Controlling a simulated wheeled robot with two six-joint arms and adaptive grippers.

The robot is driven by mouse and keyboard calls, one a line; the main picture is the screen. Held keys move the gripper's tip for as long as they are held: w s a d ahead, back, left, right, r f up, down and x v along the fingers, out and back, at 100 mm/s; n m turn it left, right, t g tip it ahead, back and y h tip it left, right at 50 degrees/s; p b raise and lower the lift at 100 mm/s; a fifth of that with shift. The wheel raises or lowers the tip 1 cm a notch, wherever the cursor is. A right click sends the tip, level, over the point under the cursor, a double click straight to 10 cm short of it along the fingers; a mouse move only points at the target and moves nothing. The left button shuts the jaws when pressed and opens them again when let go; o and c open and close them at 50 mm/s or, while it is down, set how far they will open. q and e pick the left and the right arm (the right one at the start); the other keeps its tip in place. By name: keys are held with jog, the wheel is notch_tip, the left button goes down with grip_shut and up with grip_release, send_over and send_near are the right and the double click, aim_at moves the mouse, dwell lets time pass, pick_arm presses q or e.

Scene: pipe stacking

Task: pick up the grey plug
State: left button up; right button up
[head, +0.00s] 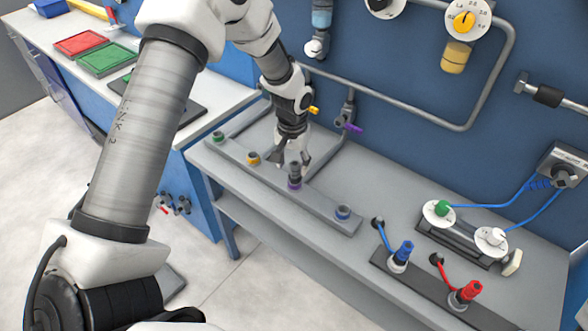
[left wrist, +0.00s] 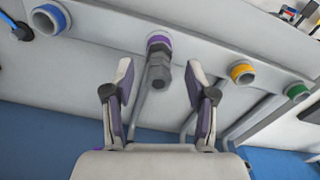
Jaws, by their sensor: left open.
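The grey plug (head: 295,170) stands upright in the purple-ringed socket (head: 295,185) of a grey rail on the bench. In the left wrist view the grey plug (left wrist: 159,72) shows between the two fingers, with the purple ring (left wrist: 159,41) at its far end. My left gripper (head: 292,160) is open, pointing down at the plug, with a finger on either side. Clear gaps show between the plug and both fingers in the left wrist view. My right gripper is not in view.
The rail (head: 318,207) also has green (head: 218,136), yellow (head: 253,158) and blue (head: 343,212) ringed sockets. Grey pipes (head: 395,105) run along the blue wall behind. Blue (head: 403,252) and red (head: 468,291) connectors stand at the right front.

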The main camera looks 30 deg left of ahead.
aim_at(295, 163)
pick_arm(q)
jog(key=f, duration=0.1)
jog(key=w+f, duration=0.1)
jog(key=f, duration=0.2)
jog(key=shift+w+a+f, duration=0.1)
jog(key=shift+w+f, duration=0.1)
jog(key=shift+w, duration=0.2)
jog(key=shift+s+r, duration=0.25)
jog(key=shift+c, duration=0.7)
jog(key=shift+s+r, duration=0.15)
jog(key=shift+s, duration=0.05)
grip_shut()
jog(key=shift+w, duration=0.1)
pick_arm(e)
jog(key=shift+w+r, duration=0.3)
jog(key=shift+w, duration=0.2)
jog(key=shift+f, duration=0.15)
